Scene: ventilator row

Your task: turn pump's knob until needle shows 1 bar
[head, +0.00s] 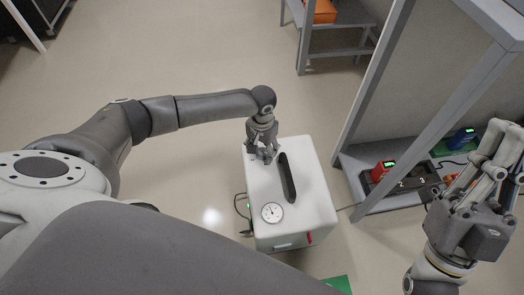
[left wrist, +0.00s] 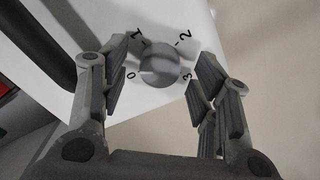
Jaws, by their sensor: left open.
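The pump (head: 315,225) is a white box on the floor, with a black handle (head: 287,178) on top. Its round white gauge (head: 272,212) is near the front of the top; the needle is too small to read. The grey knob (left wrist: 160,63) shows in the left wrist view, ringed by the marks 0, 1, 2 and 3, with a pale line across it. My left gripper (head: 263,156) points down over the pump's far left part and hides the knob in the head view. It is open, its fingers (left wrist: 160,95) on either side of the knob, with gaps visible.
My right gripper (head: 490,165) is raised at the right, by a grey rack (head: 362,165). The rack's low shelf holds a red device (head: 383,171) and a blue device (head: 462,138). An orange item (head: 320,10) lies on a far bench. The floor left of the pump is mostly clear.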

